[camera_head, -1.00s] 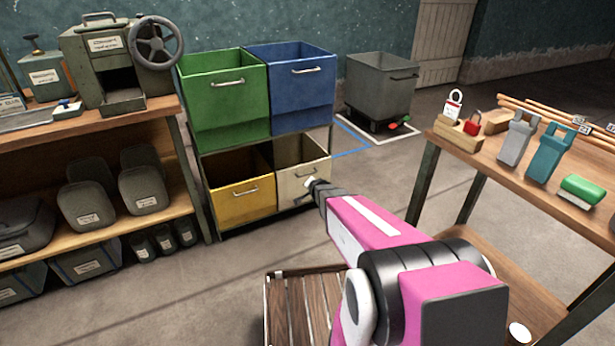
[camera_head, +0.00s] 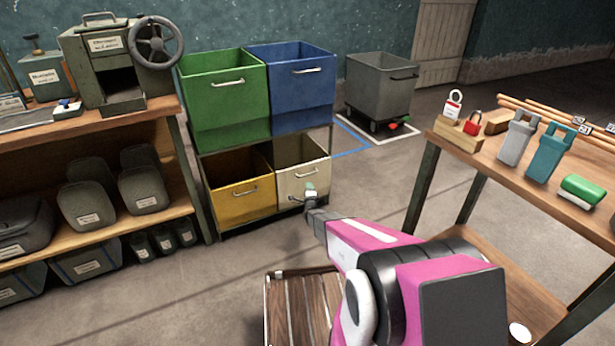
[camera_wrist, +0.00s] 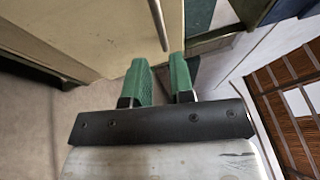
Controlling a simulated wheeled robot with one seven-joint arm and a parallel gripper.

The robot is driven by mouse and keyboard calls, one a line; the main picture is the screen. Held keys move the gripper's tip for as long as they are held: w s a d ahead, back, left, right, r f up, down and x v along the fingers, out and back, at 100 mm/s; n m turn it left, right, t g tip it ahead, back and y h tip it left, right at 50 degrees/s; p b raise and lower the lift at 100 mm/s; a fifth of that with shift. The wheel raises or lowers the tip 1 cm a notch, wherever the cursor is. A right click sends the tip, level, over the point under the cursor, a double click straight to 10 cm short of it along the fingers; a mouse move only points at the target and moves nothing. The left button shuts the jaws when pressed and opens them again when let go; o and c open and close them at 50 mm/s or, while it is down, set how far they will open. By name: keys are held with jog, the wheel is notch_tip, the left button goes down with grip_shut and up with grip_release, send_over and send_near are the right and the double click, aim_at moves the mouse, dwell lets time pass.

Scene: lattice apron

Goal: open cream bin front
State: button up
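The cream bin (camera_head: 318,174) is at the lower right of the four-bin rack, with its front panel upright and a pale bar handle (camera_head: 303,172) across it. My gripper (camera_head: 309,189) is just in front of the lower part of that panel. In the wrist view the two green fingers (camera_wrist: 165,70) are parted with a gap between them. The cream panel (camera_wrist: 115,35) lies beyond the fingers, and a pale bar (camera_wrist: 159,24) ends just ahead of the gap. I see nothing clamped between the fingers; exact contact with the bin is unclear.
A yellow bin (camera_head: 240,197) is left of the cream one, with green (camera_head: 224,105) and blue (camera_head: 290,92) bins above. A wooden slatted crate (camera_head: 300,310) stands in front of me. A workbench (camera_head: 485,170) is to the right. Floor between crate and rack is open.

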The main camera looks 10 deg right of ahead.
jog(key=w, duration=0.3)
jog(key=w+r, duration=0.1)
jog(key=w, duration=0.5)
jog(key=shift+w+d+r, duration=0.15)
jog(key=shift+d+r, duration=0.1)
jog(key=shift+r, duration=0.1)
jog(key=shift+c, duration=0.3)
grip_shut()
